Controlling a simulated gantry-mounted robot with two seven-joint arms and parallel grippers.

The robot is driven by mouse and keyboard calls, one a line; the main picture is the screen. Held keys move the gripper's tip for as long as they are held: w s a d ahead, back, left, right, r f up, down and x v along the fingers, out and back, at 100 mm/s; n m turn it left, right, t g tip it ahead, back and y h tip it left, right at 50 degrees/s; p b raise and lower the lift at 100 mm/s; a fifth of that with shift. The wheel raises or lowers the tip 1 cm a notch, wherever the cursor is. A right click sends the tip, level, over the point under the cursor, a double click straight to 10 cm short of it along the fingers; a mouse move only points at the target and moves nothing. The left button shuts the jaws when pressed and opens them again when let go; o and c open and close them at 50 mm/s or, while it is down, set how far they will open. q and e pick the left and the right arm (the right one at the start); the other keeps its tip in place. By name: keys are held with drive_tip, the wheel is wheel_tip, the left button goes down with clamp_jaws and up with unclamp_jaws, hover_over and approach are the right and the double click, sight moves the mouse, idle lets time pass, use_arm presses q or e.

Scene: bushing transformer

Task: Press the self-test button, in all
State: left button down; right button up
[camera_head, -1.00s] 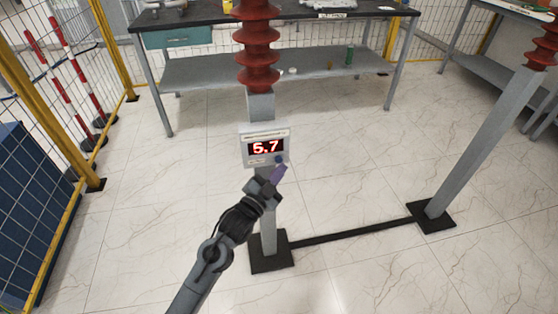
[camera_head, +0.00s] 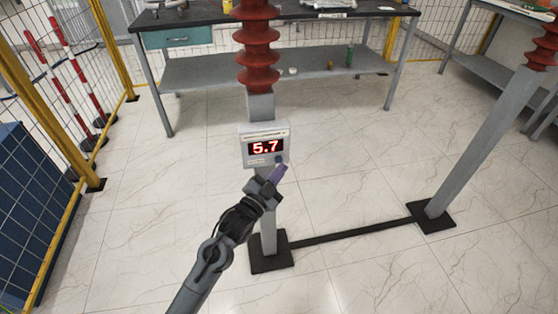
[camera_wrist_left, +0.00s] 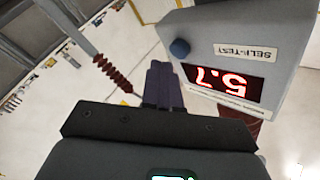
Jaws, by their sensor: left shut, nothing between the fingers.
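A light grey meter box (camera_head: 265,147) with a lit red display (camera_head: 265,147) reading 5.7 is mounted on a grey post. Its round blue self-test button (camera_head: 279,159) is at the box's lower right in the head view. In the left wrist view the button (camera_wrist_left: 179,48) shows beside the "SELF-TEST" label (camera_wrist_left: 245,53). My left gripper (camera_head: 279,172) is shut and empty, just below the button in the head view. In the left wrist view its fingertips (camera_wrist_left: 160,68) are close to the button, with a gap seen between them. My right gripper is not in view.
A red ribbed bushing (camera_head: 257,45) stands on the post above the box. A second post (camera_head: 485,145) is at the right, joined by a black floor bar (camera_head: 350,232). A workbench (camera_head: 270,72) stands behind. Yellow-framed fencing and a blue panel (camera_head: 30,210) are at left.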

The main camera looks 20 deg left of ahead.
use_arm(q)
drive_tip(key=shift+w, duration=0.1)
idle(0.4)
drive_tip(key=shift+w+a, duration=0.25)
drive_tip(key=shift+w+a+p, duration=0.25)
drive_tip(key=shift+w+p, duration=0.1)
idle(0.9)
idle(0.3)
drive_tip(key=shift+s+d, duration=0.1)
drive_tip(key=shift+s+d+p, duration=0.4)
drive_tip(key=shift+s+p, duration=0.25)
drive_tip(key=shift+p, duration=0.1)
